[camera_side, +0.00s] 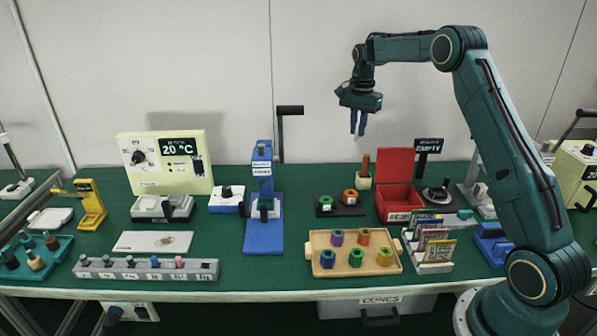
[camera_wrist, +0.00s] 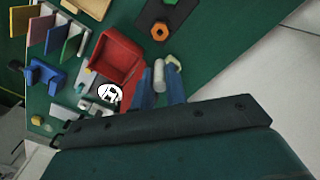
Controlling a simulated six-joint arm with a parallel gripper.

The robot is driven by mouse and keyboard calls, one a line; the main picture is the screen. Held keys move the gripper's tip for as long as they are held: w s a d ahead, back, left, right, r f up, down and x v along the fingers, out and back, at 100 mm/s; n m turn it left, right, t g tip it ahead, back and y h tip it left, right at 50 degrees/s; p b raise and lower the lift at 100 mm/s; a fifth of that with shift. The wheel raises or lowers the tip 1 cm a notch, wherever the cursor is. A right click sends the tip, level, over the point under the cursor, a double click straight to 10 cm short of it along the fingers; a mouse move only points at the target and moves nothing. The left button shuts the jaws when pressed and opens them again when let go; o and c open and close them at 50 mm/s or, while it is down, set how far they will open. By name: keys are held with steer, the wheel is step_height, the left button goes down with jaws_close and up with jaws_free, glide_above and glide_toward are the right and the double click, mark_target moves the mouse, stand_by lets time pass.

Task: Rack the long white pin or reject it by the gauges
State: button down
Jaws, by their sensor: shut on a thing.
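My gripper (camera_side: 358,124) is raised above the back right of the bench, clear of everything below. In the wrist view its blue fingers (camera_wrist: 161,90) are shut on a white pin (camera_wrist: 159,74), whose pale end shows between them. A grey rack (camera_side: 146,277) with several pins of different colours stands at the front left. A blue upright device (camera_side: 263,230) with a label stands mid-bench. An open red bin (camera_side: 399,203) is below and right of my gripper; it also shows in the wrist view (camera_wrist: 112,50).
A wooden tray (camera_side: 311,243) holds several coloured nuts. Upright cards (camera_side: 432,240) stand to its right. A cream 20 °C unit (camera_side: 166,163) is at the back left, with a yellow stand (camera_side: 90,206) nearby. Green bench surface is bare left of the wooden tray.

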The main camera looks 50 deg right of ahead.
steer(key=shift+a, duration=0.1)
steer(key=s+a+f+n, duration=0.2)
steer(key=a+f+n, duration=0.25)
steer(key=a, duration=0.45)
steer(key=s+a+f+n, duration=0.2)
steer(key=a+f+n, duration=0.25)
steer(key=a, duration=0.45)
steer(key=s+a+f+n, duration=0.2)
steer(key=a+f+n, duration=0.25)
steer(key=a, duration=0.45)
steer(key=w+a+m, duration=0.3)
steer(key=w+a, duration=0.4)
steer(key=a, duration=0.4)
steer(key=w+a+m, duration=0.4)
steer(key=w+a, duration=0.4)
steer(key=a, duration=0.3)
steer(key=shift+w+a+r, duration=0.15)
steer(key=shift+w+r, duration=0.05)
steer(key=shift+r, duration=0.2)
steer(key=shift+m, duration=0.25)
steer(key=shift+f, duration=0.2)
steer(key=shift+f, duration=2.7)
